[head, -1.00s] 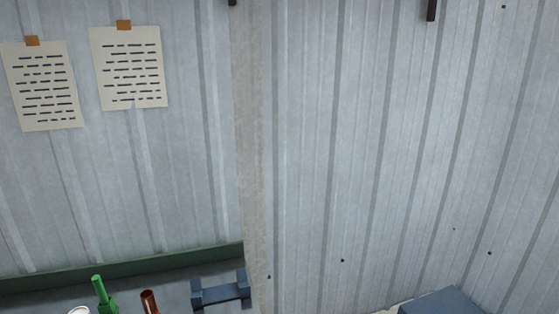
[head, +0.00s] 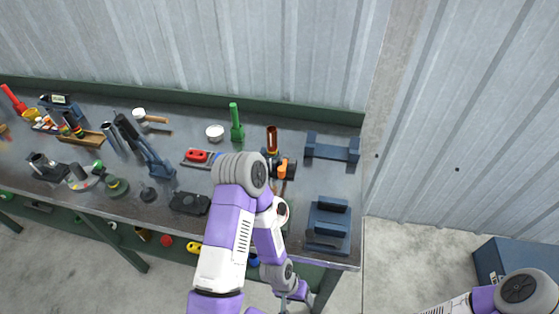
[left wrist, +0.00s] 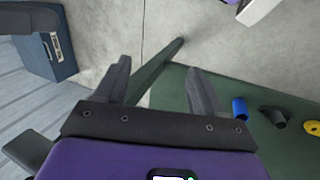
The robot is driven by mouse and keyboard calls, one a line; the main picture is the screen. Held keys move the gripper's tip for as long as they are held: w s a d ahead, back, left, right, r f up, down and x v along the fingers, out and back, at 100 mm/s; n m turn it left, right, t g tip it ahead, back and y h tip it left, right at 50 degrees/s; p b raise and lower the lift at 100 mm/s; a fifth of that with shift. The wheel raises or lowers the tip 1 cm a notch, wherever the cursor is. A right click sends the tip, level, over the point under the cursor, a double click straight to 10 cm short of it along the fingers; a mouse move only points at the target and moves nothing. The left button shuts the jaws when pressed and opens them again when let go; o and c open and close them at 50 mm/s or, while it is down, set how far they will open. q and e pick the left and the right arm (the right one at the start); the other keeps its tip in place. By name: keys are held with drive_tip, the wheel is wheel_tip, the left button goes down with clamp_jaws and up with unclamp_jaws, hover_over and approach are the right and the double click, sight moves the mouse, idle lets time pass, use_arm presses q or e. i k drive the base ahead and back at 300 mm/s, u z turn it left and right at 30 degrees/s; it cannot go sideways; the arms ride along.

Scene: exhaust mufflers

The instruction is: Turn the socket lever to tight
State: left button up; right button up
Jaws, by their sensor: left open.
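Near the right end of the bench (head: 335,187), a dark fitting with an orange part (head: 283,168) stands beside an upright copper-brown tube (head: 272,140). I take it for the socket with its lever, but cannot make out its setting. My left arm partly hides this area. My left gripper (head: 297,292) hangs low at the bench's front edge, apart from the fitting. In the left wrist view the left gripper (left wrist: 160,78) is open and empty, its fingers apart over floor and the bench's green side. My right arm shows at bottom right; its gripper is out of frame.
Blue cradles (head: 332,148) and a blue stand (head: 328,226) occupy the bench's right end. A green bottle (head: 236,124), white cup (head: 215,132) and many tools fill the rest. A blue cabinet (head: 505,262) stands at right. Floor between is clear.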

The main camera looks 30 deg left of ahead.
sight(281, 170)
drive_tip(key=k, duration=1.25)
drive_tip(key=u, duration=0.5)
drive_tip(key=i, duration=0.9)
drive_tip(key=u, duration=0.65)
